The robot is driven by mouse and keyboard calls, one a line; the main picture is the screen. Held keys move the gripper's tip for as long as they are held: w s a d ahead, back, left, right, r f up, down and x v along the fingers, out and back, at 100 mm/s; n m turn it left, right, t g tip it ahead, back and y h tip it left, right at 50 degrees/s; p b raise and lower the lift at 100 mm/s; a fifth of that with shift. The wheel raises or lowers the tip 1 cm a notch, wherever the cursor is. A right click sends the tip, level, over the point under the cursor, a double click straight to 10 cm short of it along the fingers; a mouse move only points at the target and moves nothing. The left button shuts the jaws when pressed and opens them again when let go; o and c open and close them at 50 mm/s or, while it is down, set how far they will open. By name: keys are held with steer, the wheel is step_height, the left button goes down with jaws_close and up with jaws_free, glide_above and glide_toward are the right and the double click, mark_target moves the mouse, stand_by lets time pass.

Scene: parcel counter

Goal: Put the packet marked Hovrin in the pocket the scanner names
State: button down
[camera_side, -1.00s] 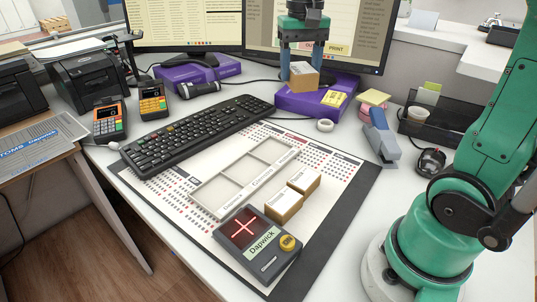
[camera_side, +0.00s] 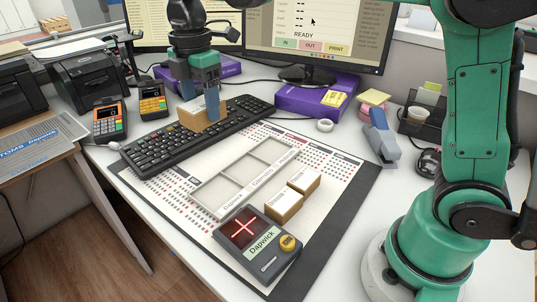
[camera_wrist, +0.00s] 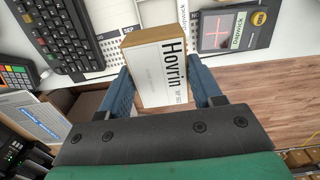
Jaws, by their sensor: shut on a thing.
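My gripper (camera_side: 201,97) is shut on a small box-shaped packet (camera_side: 203,115) and holds it above the keyboard. In the wrist view, the packet (camera_wrist: 165,75) lies between the two blue fingers, and its white face reads "Hovrin". The pale tray (camera_side: 262,181) lies on the desk mat to the lower right of the gripper, with its pockets open and empty. Its front labels are small; one appears to read Dapwick. The scanner (camera_side: 257,243) stands at the tray's near end, showing a red cross and the name "Dapwick". It also appears in the wrist view (camera_wrist: 232,28).
Two other packets, one nearer (camera_side: 284,206) and one farther (camera_side: 304,182), stand right of the tray. The black keyboard (camera_side: 170,142) lies beyond the tray. Card terminals (camera_side: 109,121) are at left.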

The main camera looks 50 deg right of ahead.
mark_target(217, 193)
step_height(217, 193, down, 17)
steer(key=shift+f, duration=0.1)
stand_by(0.4)
steer(key=shift+c, duration=0.8)
jaws_free()
steer(key=shift+f, duration=0.1)
step_height(217, 193, up, 11)
steer(key=s+d+m+t, duration=0.3)
steer(key=s+m, duration=0.2)
steer(key=m, duration=0.4)
steer(key=s+d+r+m+t, duration=0.1)
steer(key=s+d+m+t, duration=0.2)
steer(key=s+m, duration=0.3)
steer(key=shift+d+m+t, duration=0.4)
steer(key=shift+m+t, duration=0.2)
steer(key=shift+m, duration=1.1)
